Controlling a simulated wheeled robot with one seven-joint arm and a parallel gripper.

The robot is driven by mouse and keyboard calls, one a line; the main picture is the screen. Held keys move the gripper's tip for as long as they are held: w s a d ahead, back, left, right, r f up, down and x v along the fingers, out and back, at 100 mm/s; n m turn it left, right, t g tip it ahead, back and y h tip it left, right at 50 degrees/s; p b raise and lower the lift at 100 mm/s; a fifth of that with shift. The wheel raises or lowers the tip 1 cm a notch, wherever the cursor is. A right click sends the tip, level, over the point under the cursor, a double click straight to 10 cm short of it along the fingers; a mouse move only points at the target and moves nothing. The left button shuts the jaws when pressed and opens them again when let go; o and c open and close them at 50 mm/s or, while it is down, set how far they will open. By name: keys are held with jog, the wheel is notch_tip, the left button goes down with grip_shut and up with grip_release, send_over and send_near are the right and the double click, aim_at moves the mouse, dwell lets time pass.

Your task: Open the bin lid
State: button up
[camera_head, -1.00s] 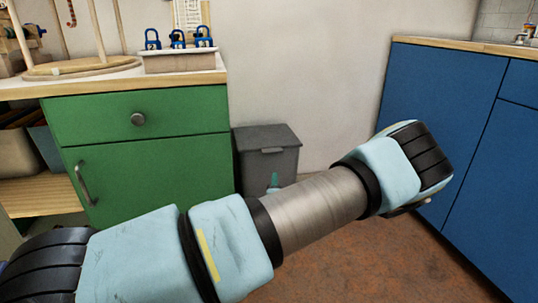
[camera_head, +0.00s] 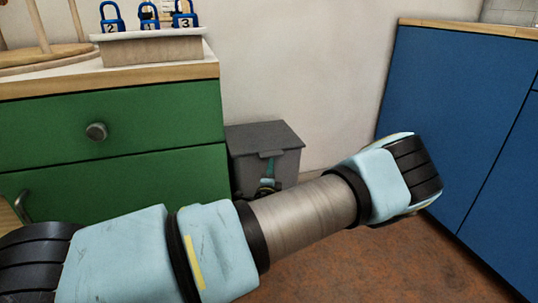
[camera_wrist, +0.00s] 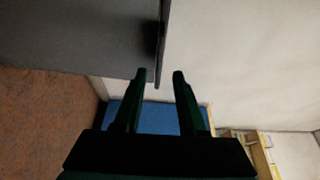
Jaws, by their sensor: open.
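The dark grey bin (camera_head: 290,165) stands on the floor against the wall, and its lid (camera_head: 262,135) lies flat and closed on top. My gripper (camera_head: 267,170) shows small and partly hidden behind my arm, in front of the bin. In the wrist view the bin's grey wall (camera_wrist: 80,35) fills the upper left. The lid's edge (camera_wrist: 163,40) runs down into the gap between the two dark green fingers of my gripper (camera_wrist: 160,75). The fingers are apart; I cannot tell whether either touches the lid.
A green cabinet (camera_head: 120,165) stands directly left of the bin, with a box (camera_head: 150,50) and numbered blue padlocks on its top. A blue cabinet (camera_head: 450,120) stands at the right. Brown floor (camera_head: 370,265) is clear between them.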

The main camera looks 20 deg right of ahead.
jog(key=b+x, duration=0.2)
jog(key=x, duration=0.5)
jog(key=shift+w, duration=0.4)
jog(key=shift+d, duration=0.1)
jog(key=shift+c, duration=0.3)
grip_shut()
dwell(0.7)
